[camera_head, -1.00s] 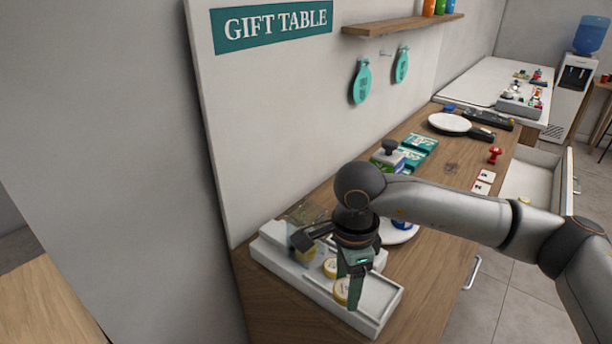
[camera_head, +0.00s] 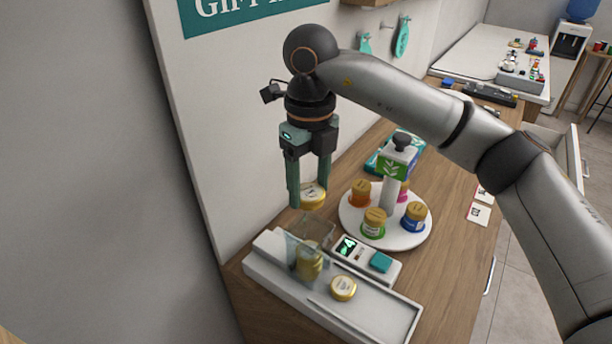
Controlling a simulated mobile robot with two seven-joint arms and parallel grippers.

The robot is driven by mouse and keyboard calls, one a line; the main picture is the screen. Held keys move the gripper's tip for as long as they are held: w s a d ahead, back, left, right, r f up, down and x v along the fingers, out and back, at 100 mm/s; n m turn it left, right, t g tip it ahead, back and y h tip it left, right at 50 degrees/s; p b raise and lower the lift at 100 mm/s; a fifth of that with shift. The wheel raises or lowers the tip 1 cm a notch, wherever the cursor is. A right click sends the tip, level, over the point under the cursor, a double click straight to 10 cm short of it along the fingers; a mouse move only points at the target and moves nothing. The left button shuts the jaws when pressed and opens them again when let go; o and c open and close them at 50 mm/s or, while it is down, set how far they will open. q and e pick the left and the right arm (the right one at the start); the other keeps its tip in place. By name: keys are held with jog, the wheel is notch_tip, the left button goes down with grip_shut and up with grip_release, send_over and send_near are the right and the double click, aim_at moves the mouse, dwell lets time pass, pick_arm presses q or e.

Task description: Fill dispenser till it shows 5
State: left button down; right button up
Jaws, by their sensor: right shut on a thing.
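My right gripper (camera_head: 309,188) is shut on a yellow-lidded tin (camera_head: 313,196) and holds it above the dispenser's clear box (camera_head: 313,232). Yellow tins (camera_head: 309,262) show inside the clear box, but how many I cannot tell. The dispenser's white tray (camera_head: 385,312) runs along the counter's near end. Another yellow-lidded tin (camera_head: 343,288) lies in this tray, in front of the clear box. A small display (camera_head: 347,247) beside the box shows a green figure too small to read. A teal button (camera_head: 381,262) sits to its right. My left gripper is out of view.
A round white turntable (camera_head: 393,238) with several coloured jars and a central post with a green sign (camera_head: 396,162) stands right behind the dispenser. The wall rises close at the left. White cards (camera_head: 479,214) lie at the counter's right side.

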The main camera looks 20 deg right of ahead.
jog(key=shift+s+f, duration=0.25)
jog(key=shift+f, duration=0.05)
jog(key=shift+w+f+b, duration=0.1)
jog(key=shift+f+b, duration=0.55)
jog(key=shift+f, duration=0.4)
jog(key=shift+f+b, duration=1.15)
jog(key=shift+f, duration=0.5)
jog(key=o, duration=1.4)
jog(key=shift+r, duration=0.1)
notch_tip(320, 180, up, 12)
jog(key=shift+r, duration=0.2)
